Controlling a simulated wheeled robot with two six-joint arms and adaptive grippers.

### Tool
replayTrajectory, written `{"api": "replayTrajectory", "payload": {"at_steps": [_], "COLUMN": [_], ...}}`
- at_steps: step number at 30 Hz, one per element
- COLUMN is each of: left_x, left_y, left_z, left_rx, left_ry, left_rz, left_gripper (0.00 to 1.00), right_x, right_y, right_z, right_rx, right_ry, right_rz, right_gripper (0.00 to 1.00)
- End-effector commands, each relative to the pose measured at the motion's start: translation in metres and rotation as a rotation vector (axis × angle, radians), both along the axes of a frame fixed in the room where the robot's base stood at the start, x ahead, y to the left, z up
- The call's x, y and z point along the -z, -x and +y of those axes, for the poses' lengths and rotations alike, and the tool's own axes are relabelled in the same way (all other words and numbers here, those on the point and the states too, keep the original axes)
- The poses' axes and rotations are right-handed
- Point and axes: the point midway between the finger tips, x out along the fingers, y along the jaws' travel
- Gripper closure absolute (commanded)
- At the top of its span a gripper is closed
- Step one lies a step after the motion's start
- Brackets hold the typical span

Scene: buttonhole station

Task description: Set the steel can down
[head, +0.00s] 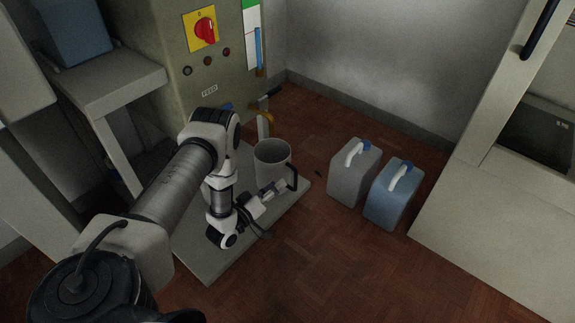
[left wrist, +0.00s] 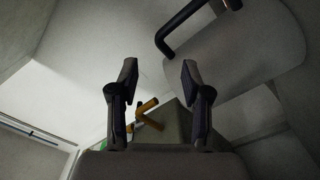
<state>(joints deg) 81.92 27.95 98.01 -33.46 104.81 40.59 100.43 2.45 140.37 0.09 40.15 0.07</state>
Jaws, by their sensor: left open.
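The steel can (head: 271,163) is a grey cylinder, open at the top, with a black handle (head: 294,178) on its right side. It looks upright over the pale low platform (head: 208,268); my left arm hides part of its base. My left gripper (head: 281,187) is at the can's near side, close to the handle. In the left wrist view the fingers (left wrist: 159,75) are spread with nothing between them. The can's grey wall (left wrist: 235,55) and black handle (left wrist: 182,27) lie ahead of them, seemingly apart. My right gripper is not in view.
Grey (head: 352,178) and blue (head: 393,200) jerrycans stand on the wooden floor to the right. Floor at the front right is clear.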

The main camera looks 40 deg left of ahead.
Motion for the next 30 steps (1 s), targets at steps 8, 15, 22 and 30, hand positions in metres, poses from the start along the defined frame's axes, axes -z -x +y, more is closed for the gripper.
{"api": "replayTrajectory", "payload": {"at_steps": [8,15,22,30], "left_x": [0.019,0.062,0.033,0.033], "left_y": [0.023,0.168,0.276,0.277], "left_z": [-0.031,-0.142,-0.149,-0.149], "left_rx": [0.011,0.321,0.534,0.534], "left_ry": [-0.063,-0.483,-0.646,-0.644], "left_rz": [0.174,1.075,1.453,1.457], "left_gripper": [0.52,0.52,0.52,0.52], "right_x": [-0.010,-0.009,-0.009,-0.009], "right_y": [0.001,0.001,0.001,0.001], "right_z": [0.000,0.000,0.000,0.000], "right_rx": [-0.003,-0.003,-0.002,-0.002], "right_ry": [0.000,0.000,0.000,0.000], "right_rz": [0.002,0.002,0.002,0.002], "right_gripper": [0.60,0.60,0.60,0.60]}}
